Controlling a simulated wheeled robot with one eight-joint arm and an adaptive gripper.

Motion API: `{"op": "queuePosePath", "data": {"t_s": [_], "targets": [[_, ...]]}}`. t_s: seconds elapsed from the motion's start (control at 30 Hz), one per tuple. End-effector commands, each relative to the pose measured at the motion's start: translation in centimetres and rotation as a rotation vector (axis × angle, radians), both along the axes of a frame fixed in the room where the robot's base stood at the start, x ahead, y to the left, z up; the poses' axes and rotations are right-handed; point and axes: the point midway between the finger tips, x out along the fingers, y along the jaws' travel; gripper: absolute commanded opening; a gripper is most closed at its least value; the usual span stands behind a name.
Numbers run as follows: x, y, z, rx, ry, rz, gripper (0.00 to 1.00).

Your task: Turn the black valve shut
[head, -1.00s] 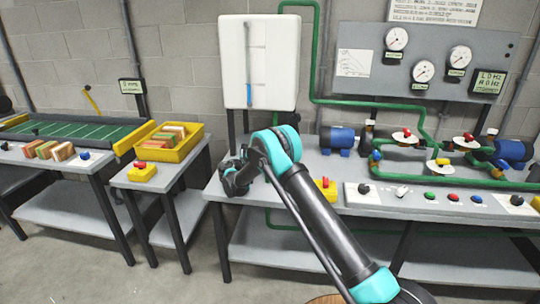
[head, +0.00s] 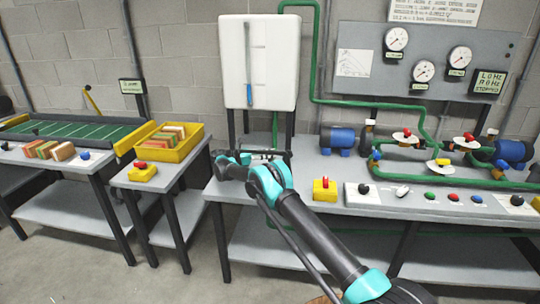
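No black valve can be made out with certainty. Other valves with pale discs and red or yellow centres sit on the green pipes, such as one red-centred valve (head: 405,137). My arm reaches left across the bench. My gripper (head: 278,154) is at the bench's left end, below the white tank panel, well left of the dark fitting. It is small and partly hidden by my arm, so its fingers cannot be read. Nothing is visibly held.
The pipe bench (head: 330,168) carries a yellow box with a red button (head: 324,189) and a control strip (head: 430,196) with knobs and buttons. Blue motors (head: 337,140) and green pipes crowd its back. A gauge board (head: 425,62) stands behind. A yellow crate (head: 170,151) stands left.

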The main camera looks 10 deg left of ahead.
Motion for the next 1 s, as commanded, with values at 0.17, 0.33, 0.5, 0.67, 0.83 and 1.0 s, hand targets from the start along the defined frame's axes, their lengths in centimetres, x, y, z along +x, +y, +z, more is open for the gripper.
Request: {"op": "queuePosePath", "data": {"t_s": [0.17, 0.33, 0.5, 0.67, 0.83, 1.0], "targets": [[-0.1, 0.1, -0.1, 0.001, 0.0, -0.003, 0.0], [-0.1, 0.1, -0.1, 0.001, 0.0, -0.002, 0.0], [-0.1, 0.1, 0.0, 0.001, 0.0, -0.002, 0.39], [0.0, 0.0, 0.0, 0.0, 0.0, -0.002, 0.43], [0.0, 0.0, 0.1, 0.0, 0.0, -0.002, 0.43], [0.0, 0.0, 1.7, 0.0, 0.0, -0.002, 0.43]]}}
